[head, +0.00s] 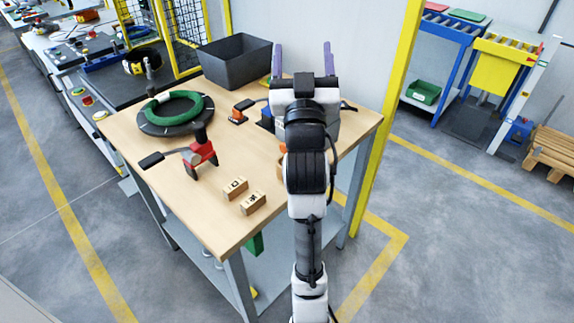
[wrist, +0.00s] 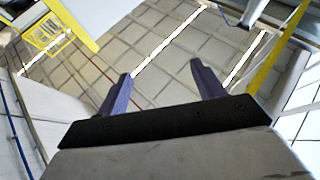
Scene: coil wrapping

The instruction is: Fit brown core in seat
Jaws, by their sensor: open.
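My gripper (head: 302,62) is raised over the back right of the wooden table, its two purple fingers apart and pointing up, with nothing between them. The wrist view shows the same open, empty fingers (wrist: 160,85). I cannot make out the brown core for certain; a small brownish edge (head: 280,171) shows beside my arm, which hides the rest. I cannot tell which part is the seat. A green ring (head: 173,106) lies on a dark round base (head: 150,123) at the table's left.
A red toggle clamp (head: 200,152) and two marked wooden blocks (head: 235,188) (head: 252,203) are on the table (head: 195,215). An orange clamp (head: 238,114) and a dark grey bin (head: 235,62) are farther back. A yellow post (head: 390,100) stands at the right. The table's front left is clear.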

